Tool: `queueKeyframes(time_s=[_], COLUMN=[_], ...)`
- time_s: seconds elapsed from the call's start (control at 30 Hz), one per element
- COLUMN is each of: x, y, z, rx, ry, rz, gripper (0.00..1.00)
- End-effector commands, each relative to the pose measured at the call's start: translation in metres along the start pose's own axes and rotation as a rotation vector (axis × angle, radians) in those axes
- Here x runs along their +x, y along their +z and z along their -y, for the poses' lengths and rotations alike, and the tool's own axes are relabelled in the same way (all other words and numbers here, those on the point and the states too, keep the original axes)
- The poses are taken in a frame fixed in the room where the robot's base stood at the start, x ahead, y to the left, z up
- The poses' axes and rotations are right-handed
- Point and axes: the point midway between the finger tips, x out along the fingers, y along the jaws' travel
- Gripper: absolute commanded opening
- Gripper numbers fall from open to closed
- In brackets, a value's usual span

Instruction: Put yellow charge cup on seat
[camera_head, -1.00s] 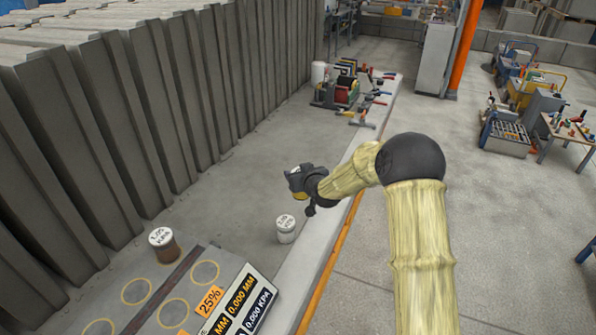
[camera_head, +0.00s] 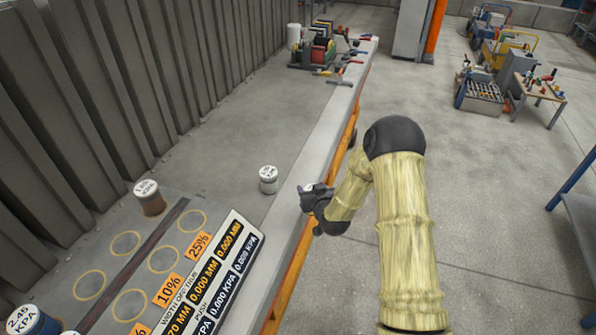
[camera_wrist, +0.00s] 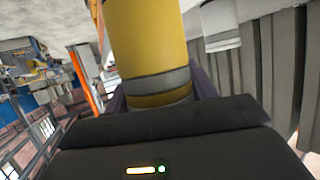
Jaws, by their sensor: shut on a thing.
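The yellow charge cup (camera_wrist: 150,40) fills the upper middle of the wrist view, with a grey band near the jaws. My gripper (camera_wrist: 160,95) is shut on it. In the head view my gripper (camera_head: 305,193) is over the pale ledge, right of the white cup, and the yellow cup cannot be made out there. Ring-marked seats (camera_head: 163,259) lie on the grey plate (camera_head: 108,262) at the lower left, away from my gripper. Several of these rings are empty. I cannot tell which one is meant.
A white cup (camera_head: 268,180) stands between my gripper and the plate. A brown cup (camera_head: 151,199) and a blue cup (camera_head: 35,321) stand on the plate's left side. A tilted readout panel (camera_head: 215,280) edges the plate on the right. Grey upright panels (camera_head: 110,90) wall the left.

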Motion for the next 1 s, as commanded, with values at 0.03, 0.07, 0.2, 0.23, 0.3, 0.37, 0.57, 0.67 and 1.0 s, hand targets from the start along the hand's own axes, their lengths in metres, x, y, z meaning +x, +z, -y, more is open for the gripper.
queueKeyframes(time_s=[0.03, 0.07, 0.2, 0.23, 0.3, 0.37, 0.57, 0.67, 1.0], x=[-0.005, -0.011, -0.04, -0.048, -0.064, -0.076, -0.093, -0.093, -0.093], y=[0.028, 0.041, 0.1, 0.111, 0.132, 0.145, 0.156, 0.155, 0.155], z=[-0.011, -0.017, -0.044, -0.05, -0.06, -0.067, -0.076, -0.076, -0.076], rx=[0.011, 0.016, 0.039, 0.043, 0.05, 0.052, 0.054, 0.054, 0.054], ry=[0.024, 0.039, 0.115, 0.132, 0.167, 0.191, 0.225, 0.225, 0.225], rz=[0.008, 0.007, 0.009, 0.009, 0.008, 0.006, -0.002, -0.003, -0.003], gripper=[0.21, 0.21, 0.21, 0.21, 0.21, 0.21, 0.21, 0.21, 0.21])
